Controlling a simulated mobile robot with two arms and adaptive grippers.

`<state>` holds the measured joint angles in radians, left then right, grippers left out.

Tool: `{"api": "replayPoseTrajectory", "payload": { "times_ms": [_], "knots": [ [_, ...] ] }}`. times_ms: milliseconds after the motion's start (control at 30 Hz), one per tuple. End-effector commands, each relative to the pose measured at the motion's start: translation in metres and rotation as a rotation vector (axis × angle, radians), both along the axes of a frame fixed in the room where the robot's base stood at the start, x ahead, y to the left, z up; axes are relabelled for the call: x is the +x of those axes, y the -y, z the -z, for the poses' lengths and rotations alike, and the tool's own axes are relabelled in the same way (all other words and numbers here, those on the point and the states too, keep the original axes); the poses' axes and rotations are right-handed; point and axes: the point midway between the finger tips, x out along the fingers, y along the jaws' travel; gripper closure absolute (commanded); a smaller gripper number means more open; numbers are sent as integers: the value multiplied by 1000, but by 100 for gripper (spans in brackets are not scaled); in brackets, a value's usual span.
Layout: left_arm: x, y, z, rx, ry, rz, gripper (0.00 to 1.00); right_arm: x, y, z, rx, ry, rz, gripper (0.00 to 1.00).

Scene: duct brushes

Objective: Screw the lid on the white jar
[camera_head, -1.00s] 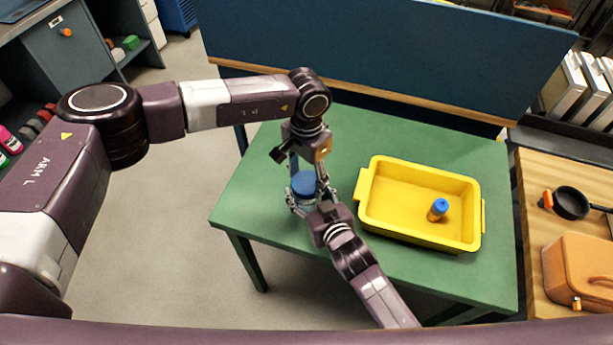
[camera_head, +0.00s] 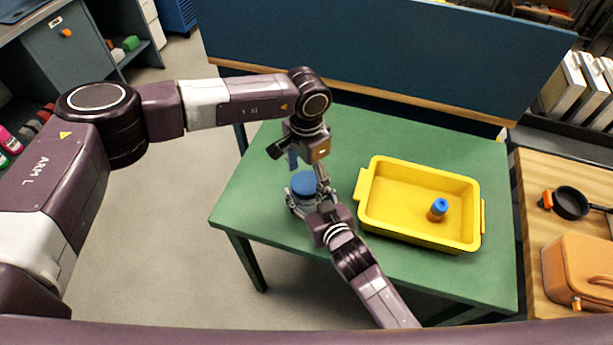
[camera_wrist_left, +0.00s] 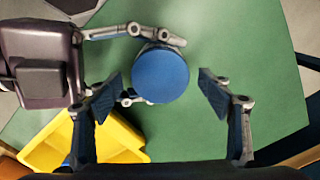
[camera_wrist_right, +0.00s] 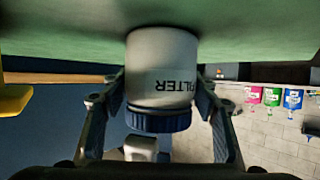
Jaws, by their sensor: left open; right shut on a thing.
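The white jar (camera_wrist_right: 161,55) stands on the green table, with "FILTER" lettering showing inverted in the right wrist view. The blue lid (camera_head: 303,184) sits on the jar's mouth; it also shows round and centred in the left wrist view (camera_wrist_left: 160,76). I cannot tell how tightly it is seated. My right gripper (camera_head: 306,204) is shut on the jar, one finger on each side. My left gripper (camera_wrist_left: 160,83) points down above the lid, open, with a gap between the lid and each finger pad. In the head view the grippers hide most of the jar.
A yellow tray (camera_head: 371,214) stands on the green table (camera_head: 262,200) right of the jar, holding a blue-capped orange bottle (camera_head: 438,209). A blue panel (camera_head: 400,50) rises behind the table. A wooden counter (camera_head: 530,250) is at the right. The table's left part is clear.

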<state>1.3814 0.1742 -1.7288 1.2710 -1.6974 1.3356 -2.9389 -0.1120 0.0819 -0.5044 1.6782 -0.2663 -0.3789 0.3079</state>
Motion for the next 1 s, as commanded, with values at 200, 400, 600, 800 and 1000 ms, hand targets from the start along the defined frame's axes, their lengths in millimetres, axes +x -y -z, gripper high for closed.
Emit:
{"api": "replayPoseTrajectory", "payload": {
  "times_ms": [200, 400, 600, 800, 1000],
  "knots": [
    [1, 0, -27, -1, 3, 0, 28, -1, 0, 1, -1, -2, 0, 100],
    [0, 0, -43, 0, 1, -1, 28, 0, 0, 1, -1, -2, 0, 100],
    [0, 0, -43, 0, 0, -1, 30, 0, 0, 1, -1, -2, 0, 100],
    [0, 0, -43, -1, 1, -77, 31, 0, 0, 1, -1, -2, 0, 100],
    [0, 1, -46, -2, 0, -379, 31, 0, 0, 1, 0, -1, 0, 100]
  ]
}}
